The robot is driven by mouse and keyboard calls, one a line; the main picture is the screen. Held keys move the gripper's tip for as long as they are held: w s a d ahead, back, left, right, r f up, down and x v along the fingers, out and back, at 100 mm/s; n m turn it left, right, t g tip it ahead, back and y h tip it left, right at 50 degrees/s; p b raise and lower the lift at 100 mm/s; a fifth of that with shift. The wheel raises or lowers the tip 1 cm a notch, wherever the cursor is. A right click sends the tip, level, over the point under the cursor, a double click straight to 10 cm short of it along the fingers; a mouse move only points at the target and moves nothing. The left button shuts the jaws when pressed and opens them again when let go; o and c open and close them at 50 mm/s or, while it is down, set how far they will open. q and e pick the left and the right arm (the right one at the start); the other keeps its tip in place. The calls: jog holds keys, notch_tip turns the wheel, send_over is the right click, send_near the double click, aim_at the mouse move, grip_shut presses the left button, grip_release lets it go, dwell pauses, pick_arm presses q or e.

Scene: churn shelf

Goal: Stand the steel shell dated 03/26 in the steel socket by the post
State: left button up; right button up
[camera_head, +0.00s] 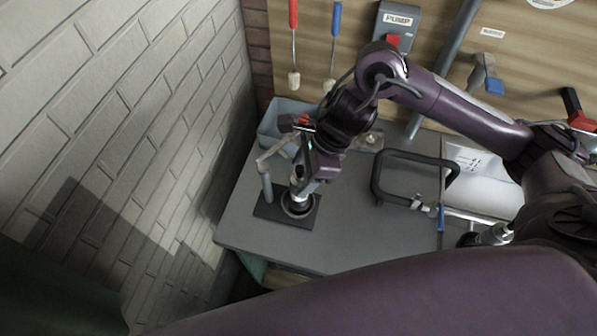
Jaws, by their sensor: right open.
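The steel socket (298,207) is a dark round ring on a black base plate (268,211) near the table's left side. A grey upright post (267,187) stands just left of it on the same plate. My right gripper (301,186) reaches down over the socket with its jaws open. A small pale metallic piece (297,172) shows at the gripper, above the socket. I cannot tell whether it is the steel shell or part of the gripper, and no 03/26 date is readable. The gripper hides part of the socket. My left gripper is not in view.
A blue-grey bin (281,113) stands at the back left by the brick wall (150,110). A black frame handle (412,158) and a white tray (487,187) lie to the right. Tools and a PUMP box (397,22) hang behind. The table's front middle is clear.

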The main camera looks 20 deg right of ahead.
jog(key=p+v, duration=0.4)
jog(key=v, duration=0.5)
jog(key=shift+r+p, duration=0.25)
jog(key=shift+p, duration=0.05)
jog(key=shift+s, duration=0.15)
